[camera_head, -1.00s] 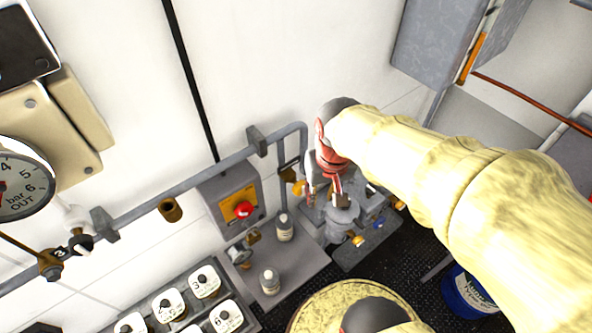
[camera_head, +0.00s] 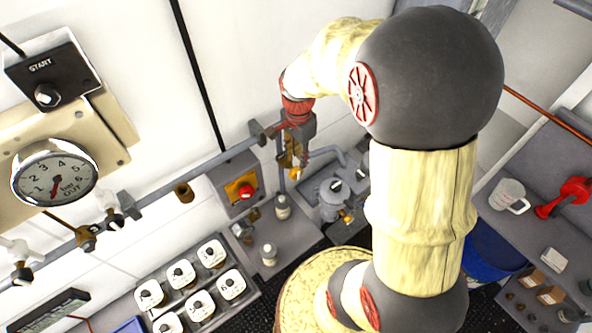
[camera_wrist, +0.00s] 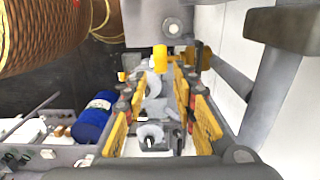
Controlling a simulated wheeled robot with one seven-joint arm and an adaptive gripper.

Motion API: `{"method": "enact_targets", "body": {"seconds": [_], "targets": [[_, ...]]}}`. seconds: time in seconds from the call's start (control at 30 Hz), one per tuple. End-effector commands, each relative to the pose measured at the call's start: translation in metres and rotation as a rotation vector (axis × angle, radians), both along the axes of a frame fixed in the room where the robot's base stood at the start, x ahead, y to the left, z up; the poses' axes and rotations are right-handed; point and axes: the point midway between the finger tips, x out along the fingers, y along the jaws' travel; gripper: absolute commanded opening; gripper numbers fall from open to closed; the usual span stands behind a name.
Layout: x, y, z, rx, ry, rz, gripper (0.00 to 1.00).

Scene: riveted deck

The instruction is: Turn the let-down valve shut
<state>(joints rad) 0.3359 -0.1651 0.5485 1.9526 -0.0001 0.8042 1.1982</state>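My gripper (camera_head: 300,160) hangs fingers-down beside the wall pipe in the head view. In the wrist view its two yellow-lined fingers (camera_wrist: 162,95) stand apart with nothing clamped between them. A yellow fitting (camera_head: 284,161) is just left of the fingers, on the vertical pipe; I cannot tell whether they touch. Below is a grey machine (camera_head: 332,207) with several small fittings.
A grey pipe (camera_head: 155,201) runs along the wall near the gripper. A blue drum (camera_head: 493,250) is right.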

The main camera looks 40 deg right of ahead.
Motion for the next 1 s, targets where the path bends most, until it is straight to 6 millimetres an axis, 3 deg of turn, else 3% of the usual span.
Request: {"method": "enact_targets", "body": {"seconds": [0.5,0.9,1.0], "targets": [[-0.001,0.001,-0.066,0.001,0.004,-0.004,0.27],[-0.001,0.000,-0.076,0.001,0.001,-0.003,0.27],[-0.001,0.000,-0.076,0.001,0.001,-0.003,0.23]]}}
